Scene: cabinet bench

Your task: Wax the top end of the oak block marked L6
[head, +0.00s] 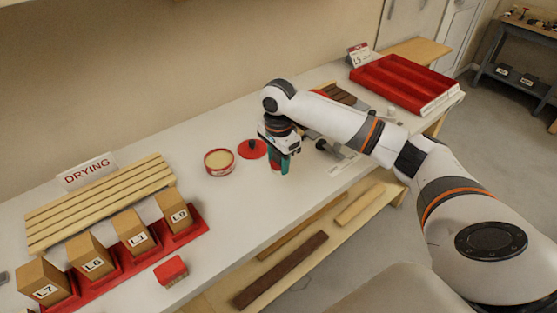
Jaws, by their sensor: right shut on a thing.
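The oak block marked L6 (93,258) stands in a red rack (125,266) at the lower left, between blocks L7 (43,286) and L1 (134,234). Block L9 (174,213) stands at the rack's right end. A round red tin (219,163) with pale yellow wax is open on the bench. Its likely lid, a red disc with a dark knob (252,149), lies beside it. My right gripper (280,161) is right of the tin, pointing down, shut on a small teal and reddish thing (276,168), mostly hidden by the jaws. My left gripper is out of view.
A slatted wooden rack (100,200) with a DRYING sign (87,170) is behind the blocks. A small red block (171,270) lies near the front edge. A dark tool (327,148) lies under my right arm. A red tray (405,82) is at the far right.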

